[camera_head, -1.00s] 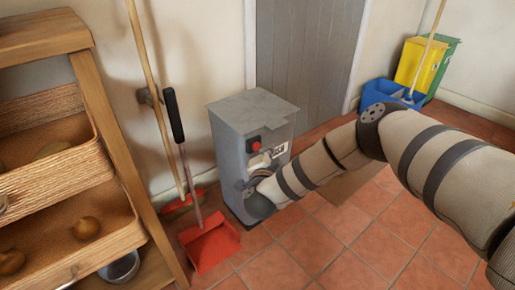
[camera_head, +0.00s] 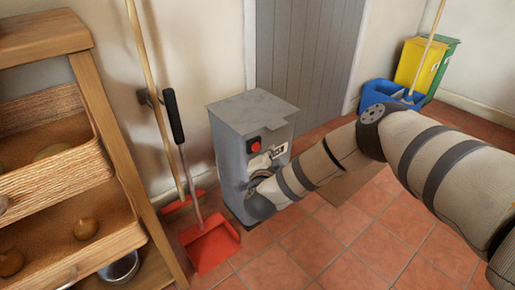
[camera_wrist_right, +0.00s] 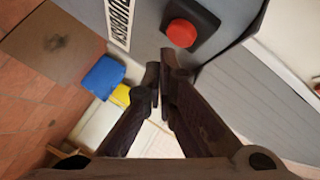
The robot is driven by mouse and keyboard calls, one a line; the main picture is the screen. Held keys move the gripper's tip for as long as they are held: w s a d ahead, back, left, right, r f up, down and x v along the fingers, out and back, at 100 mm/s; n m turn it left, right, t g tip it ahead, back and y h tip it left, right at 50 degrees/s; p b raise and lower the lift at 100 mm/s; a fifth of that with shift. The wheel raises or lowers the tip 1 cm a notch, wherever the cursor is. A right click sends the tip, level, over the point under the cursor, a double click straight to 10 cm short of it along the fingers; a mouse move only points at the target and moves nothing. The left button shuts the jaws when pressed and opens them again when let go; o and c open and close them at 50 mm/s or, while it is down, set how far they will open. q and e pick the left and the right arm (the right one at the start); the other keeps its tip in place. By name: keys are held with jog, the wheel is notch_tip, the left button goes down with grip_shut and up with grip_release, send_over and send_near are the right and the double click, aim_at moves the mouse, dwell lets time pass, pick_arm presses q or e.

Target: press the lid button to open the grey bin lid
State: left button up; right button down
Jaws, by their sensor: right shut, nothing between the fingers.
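The grey bin (camera_head: 232,140) stands on the tiled floor against the wall, and its flat lid (camera_head: 252,108) is down. The red lid button (camera_head: 254,145) sits in a dark housing on the bin's front, near the top. In the right wrist view the red button (camera_wrist_right: 182,33) is just beyond the fingertips and a little to their right. My right gripper (camera_wrist_right: 162,72) is shut and empty, its fingertips close to the bin's front; I cannot tell whether they touch it. In the head view my right gripper (camera_head: 259,161) is partly hidden by its own wrist. My left gripper is not in view.
A wooden shelf (camera_head: 107,140) with baskets stands at the left. A red dustpan (camera_head: 210,245) and a broom (camera_head: 155,95) are beside the bin. A blue bucket (camera_head: 388,94) and yellow bin (camera_head: 416,64) stand at the back right.

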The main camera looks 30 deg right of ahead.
jog(key=shift+w, duration=0.4)
jog(key=shift+w+b, duration=0.4)
jog(key=shift+w, duration=0.15)
dwell(0.5)
dwell(0.4)
jog(key=shift+s+p, duration=0.75)
jog(key=shift+s, duration=0.25)
